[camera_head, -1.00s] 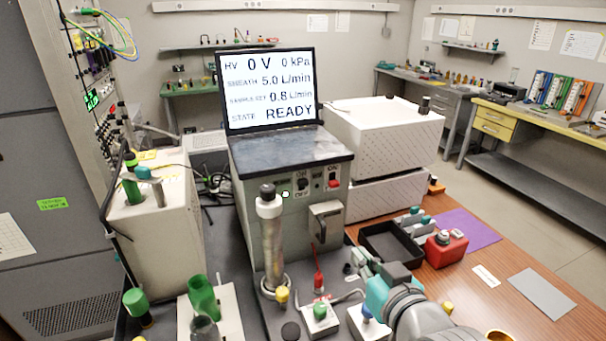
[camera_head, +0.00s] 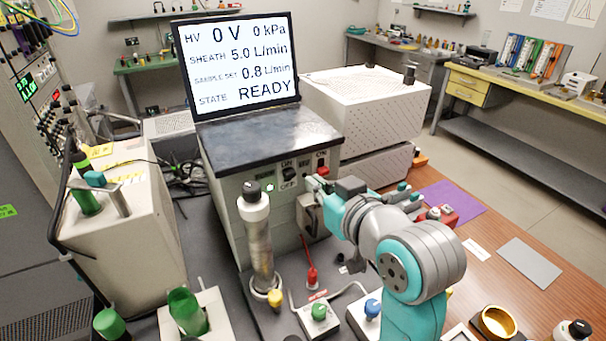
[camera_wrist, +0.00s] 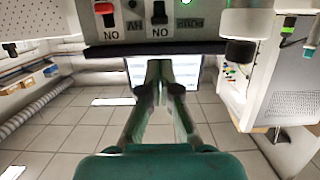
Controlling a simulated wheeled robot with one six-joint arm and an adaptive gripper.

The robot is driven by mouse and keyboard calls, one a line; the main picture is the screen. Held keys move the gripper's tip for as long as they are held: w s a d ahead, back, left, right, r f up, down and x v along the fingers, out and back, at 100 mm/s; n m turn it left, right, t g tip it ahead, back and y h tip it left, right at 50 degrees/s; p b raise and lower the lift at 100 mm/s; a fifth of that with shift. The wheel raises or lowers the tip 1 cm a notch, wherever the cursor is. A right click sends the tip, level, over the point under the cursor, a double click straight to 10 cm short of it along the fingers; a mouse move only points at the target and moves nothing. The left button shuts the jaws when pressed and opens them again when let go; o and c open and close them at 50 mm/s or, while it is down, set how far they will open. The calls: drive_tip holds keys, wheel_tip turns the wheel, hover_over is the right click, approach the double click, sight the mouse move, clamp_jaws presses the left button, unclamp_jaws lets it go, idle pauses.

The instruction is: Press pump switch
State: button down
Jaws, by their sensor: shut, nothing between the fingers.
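The pump switch is a black rocker (camera_head: 289,174) on the grey front panel, with ON above and OFF below. In the wrist view, which is upside down, the black switch (camera_wrist: 159,12) lies close to straight ahead of my fingertips, near the PUMP label and a lit green lamp (camera_wrist: 186,2). A red switch (camera_head: 322,170) by the HV label sits beside it. My gripper (camera_head: 315,184) is shut and empty, in front of the panel near the red switch in the head view. Its fingertips (camera_wrist: 159,66) show no clear contact with the switch.
The monitor (camera_head: 240,65) reads 0 V, 0 kPa and READY. A metal column with a white cap (camera_head: 254,205) stands left of my arm. A red-handled valve (camera_head: 312,275) and green and blue knobs are below. A white perforated box (camera_head: 365,100) is behind right.

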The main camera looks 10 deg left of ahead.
sight(289, 174)
drive_tip(key=x, duration=0.9)
drive_tip(key=shift+w+a+f, duration=0.1)
drive_tip(key=shift+w+a, duration=0.05)
